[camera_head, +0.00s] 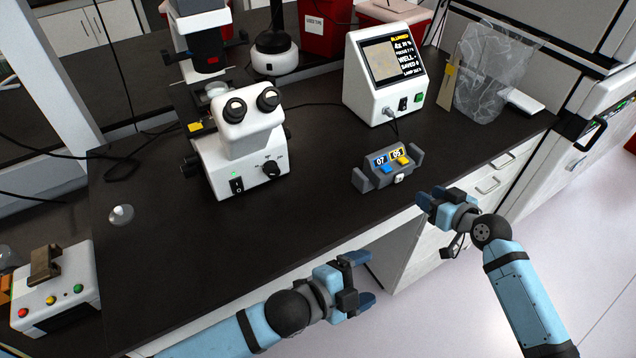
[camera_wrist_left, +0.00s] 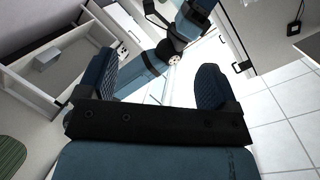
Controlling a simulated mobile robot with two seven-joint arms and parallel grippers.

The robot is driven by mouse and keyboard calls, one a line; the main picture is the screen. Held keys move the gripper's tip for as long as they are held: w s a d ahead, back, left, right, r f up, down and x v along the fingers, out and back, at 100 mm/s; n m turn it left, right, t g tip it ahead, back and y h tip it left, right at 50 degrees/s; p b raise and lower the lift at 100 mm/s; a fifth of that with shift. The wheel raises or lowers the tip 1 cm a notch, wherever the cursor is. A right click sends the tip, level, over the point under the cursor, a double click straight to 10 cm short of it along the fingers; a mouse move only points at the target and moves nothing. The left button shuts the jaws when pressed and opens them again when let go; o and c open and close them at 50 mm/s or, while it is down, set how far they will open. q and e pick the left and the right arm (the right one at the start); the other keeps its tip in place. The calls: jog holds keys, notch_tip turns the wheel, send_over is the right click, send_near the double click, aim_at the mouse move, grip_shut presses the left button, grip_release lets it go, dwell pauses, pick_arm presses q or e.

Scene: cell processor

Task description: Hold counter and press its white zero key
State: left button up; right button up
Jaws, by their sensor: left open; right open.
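The counter (camera_head: 385,168) is a small grey device with side handles, standing on the dark bench near its front edge. It has two small displays reading about 07 and 05, a blue key and a yellow key. The white zero key (camera_head: 399,178) is low on its front. My left gripper (camera_head: 366,280) is open and empty, in front of the bench edge, below and left of the counter. Its open fingers also show in the left wrist view (camera_wrist_left: 158,82). My right gripper (camera_head: 428,203) is open and empty, just right of and nearer than the counter, not touching it.
A white microscope (camera_head: 240,150) stands left of the counter. A white monitor box (camera_head: 380,75) stands behind it with a cable. A clear bag (camera_head: 490,75) is at the back right. A control box (camera_head: 55,290) sits at left.

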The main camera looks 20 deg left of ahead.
aim_at(357, 179)
pick_arm(q)
jog(key=w+a+m, duration=0.2)
jog(key=w+m, duration=0.2)
jog(key=m, duration=0.2)
jog(key=w+a+m+g, duration=0.1)
jog(key=w+a+m, duration=0.2)
jog(key=m, duration=0.4)
jog(key=w+a+r+m, duration=0.1)
jog(key=w+a+m, duration=0.1)
jog(key=w+m, duration=0.4)
jog(key=shift+w+a+m+g, duration=0.1)
jog(key=shift+a+m+g, duration=0.2)
jog(key=shift+m, duration=0.3)
jog(key=w+a+m, duration=0.1)
jog(key=a, duration=0.1)
jog(key=w+a+r+m, duration=0.1)
jog(key=w+a+m, duration=0.1)
jog(key=w+a+m+y, duration=0.1)
jog(key=w+a+m, duration=0.1)
jog(key=shift+w+a+r, duration=0.15)
jog(key=shift+a+r, duration=0.1)
jog(key=shift+r, duration=0.05)
jog(key=x, duration=1.3)
jog(key=shift+w+d, duration=0.15)
jog(key=shift+w, duration=0.25)
jog(key=c, duration=1.4)
jog(key=shift+c, duration=0.2)
pick_arm(e)
jog(key=shift+c, duration=0.4)
